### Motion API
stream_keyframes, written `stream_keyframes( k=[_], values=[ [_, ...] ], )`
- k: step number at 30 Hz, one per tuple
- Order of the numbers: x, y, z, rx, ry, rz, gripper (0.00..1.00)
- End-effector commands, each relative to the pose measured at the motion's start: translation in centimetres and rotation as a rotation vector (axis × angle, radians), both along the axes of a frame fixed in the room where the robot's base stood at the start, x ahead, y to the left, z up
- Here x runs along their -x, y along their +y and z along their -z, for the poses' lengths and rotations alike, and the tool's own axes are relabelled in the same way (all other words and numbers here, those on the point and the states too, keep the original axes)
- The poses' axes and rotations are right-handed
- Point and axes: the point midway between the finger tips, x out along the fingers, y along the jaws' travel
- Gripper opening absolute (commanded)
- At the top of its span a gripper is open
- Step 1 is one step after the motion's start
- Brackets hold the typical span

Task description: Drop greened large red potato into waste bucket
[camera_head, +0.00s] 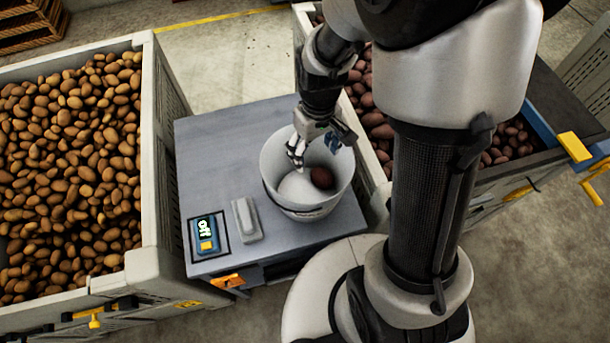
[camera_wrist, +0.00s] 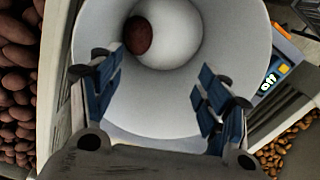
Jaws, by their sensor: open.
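A white waste bucket (camera_head: 338,197) stands on the grey table. One dark red potato (camera_head: 321,178) lies inside it on the bottom; any greening on it cannot be made out. My gripper (camera_head: 316,148) is over the bucket's mouth, open and empty. In the wrist view, the bucket (camera_wrist: 240,50) fills the middle, and the red potato (camera_wrist: 138,36) lies near its bottom edge, beyond and apart from the spread blue-padded fingers of my gripper (camera_wrist: 160,92).
A large crate (camera_head: 150,150) of brown potatoes stands at the left. A crate (camera_head: 372,165) of red potatoes stands at the right, partly behind my arm. The grey table (camera_head: 225,150) carries a scale display (camera_head: 207,236) reading "Off" and a small grey block (camera_head: 246,220).

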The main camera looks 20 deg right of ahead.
Motion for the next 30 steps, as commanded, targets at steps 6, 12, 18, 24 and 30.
stream_keyframes(
  k=[6, 12, 18, 24, 30],
  values=[
    [-0.2, -0.1, -2.9, 0.000, -0.007, 0.000, 0.70],
    [-0.2, -0.2, -7.3, 0.001, -0.009, 0.000, 0.70],
    [-0.2, -0.3, -10.6, 0.001, -0.005, 0.000, 0.70],
    [-0.1, -0.3, -11.9, 0.000, -0.003, 0.000, 0.70],
    [-0.1, -0.3, -12.0, 0.000, -0.002, 0.000, 0.70]
  ],
)
